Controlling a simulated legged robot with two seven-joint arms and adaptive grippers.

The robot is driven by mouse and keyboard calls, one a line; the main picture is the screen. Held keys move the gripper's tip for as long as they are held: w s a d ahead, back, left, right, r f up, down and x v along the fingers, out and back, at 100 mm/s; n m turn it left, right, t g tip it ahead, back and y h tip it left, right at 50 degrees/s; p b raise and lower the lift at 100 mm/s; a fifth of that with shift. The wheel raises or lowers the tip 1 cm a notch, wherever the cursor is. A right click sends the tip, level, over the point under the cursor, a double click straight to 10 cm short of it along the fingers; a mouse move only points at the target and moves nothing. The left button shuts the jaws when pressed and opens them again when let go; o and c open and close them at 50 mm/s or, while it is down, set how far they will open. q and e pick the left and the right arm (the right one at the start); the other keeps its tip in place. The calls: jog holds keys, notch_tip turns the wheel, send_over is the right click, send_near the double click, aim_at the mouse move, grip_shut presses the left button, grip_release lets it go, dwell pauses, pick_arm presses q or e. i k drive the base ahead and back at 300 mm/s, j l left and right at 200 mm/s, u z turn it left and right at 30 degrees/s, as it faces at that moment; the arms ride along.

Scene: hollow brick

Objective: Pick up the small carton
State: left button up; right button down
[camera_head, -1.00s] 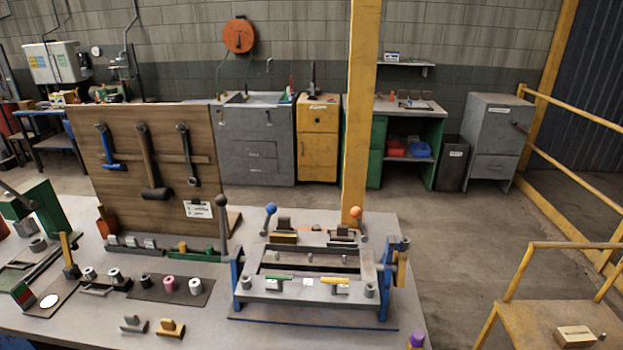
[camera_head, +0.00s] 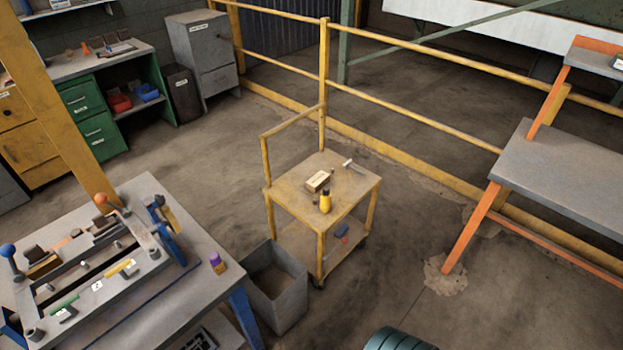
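The small carton (camera_head: 318,181) is a light tan box with dark marking on its side. It lies on the top shelf of a yellow cart (camera_head: 349,199) near the middle of the head view. A yellow bottle with a dark cap (camera_head: 325,201) stands just in front of it. A small metal tool (camera_head: 354,167) lies behind it to the right. Neither of my grippers shows in the view.
A grey bin (camera_head: 297,312) stands left of the cart, beside the workbench (camera_head: 222,288) with its blue-legged fixture. A yellow railing (camera_head: 410,173) runs behind. A grey table with orange legs (camera_head: 565,180) stands right. Floor is open between cart and table.

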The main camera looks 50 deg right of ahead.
aim_at(318, 181)
jog(key=z, duration=1.7)
